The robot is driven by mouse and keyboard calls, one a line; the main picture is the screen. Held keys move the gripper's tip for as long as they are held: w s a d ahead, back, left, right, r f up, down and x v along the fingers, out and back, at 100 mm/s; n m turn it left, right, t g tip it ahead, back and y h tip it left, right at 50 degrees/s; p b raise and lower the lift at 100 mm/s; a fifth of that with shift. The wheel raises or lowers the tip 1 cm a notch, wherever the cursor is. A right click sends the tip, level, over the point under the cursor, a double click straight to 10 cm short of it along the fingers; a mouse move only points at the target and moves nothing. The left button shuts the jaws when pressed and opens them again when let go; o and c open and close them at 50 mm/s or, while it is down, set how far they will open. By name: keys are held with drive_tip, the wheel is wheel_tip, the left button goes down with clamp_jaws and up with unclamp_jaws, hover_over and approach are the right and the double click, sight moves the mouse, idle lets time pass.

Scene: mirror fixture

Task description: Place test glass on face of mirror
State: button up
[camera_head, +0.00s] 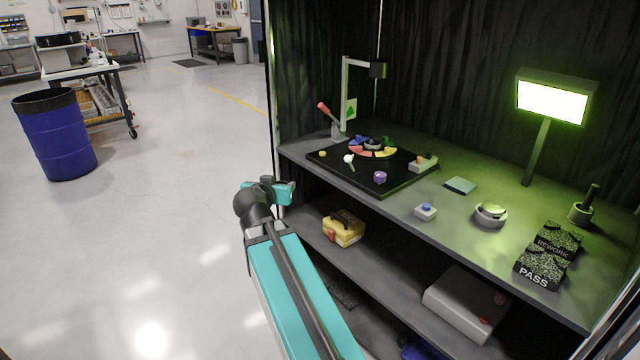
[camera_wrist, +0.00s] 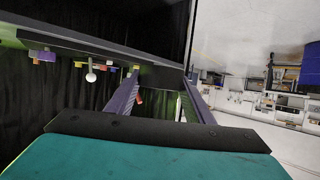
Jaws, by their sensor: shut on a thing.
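My gripper (camera_head: 283,194) is at the left front of the bench, away from its top, mostly hidden behind my wrist. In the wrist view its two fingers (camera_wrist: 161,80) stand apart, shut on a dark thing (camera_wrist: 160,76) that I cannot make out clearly. I cannot tell whether it is the test glass. A small round piece (camera_head: 373,143), ringed by coloured segments on the black board, may be the mirror; its face is too small to read. A shiny round disc (camera_head: 490,213) sits in a ring on the bench, right of the board.
Open floor lies left.

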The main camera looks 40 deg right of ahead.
drive_tip(key=w+a+r+n+t+y, duration=0.1)
drive_tip(key=w+a+n+y, duration=0.1)
drive_tip(key=a, duration=0.6)
drive_tip(key=w+a+r+n+t+y, duration=0.1)
drive_tip(key=w+a+r+n+y, duration=0.1)
drive_tip(key=a, duration=0.7)
drive_tip(key=w+a+r+n+t+y, duration=0.1)
drive_tip(key=w+a+n+y, duration=0.3)
drive_tip(key=a, duration=0.5)
drive_tip(key=shift+r+n+t+y, duration=0.25)
drive_tip(key=shift+n+t+y, duration=0.25)
drive_tip(key=shift+y, duration=0.3)
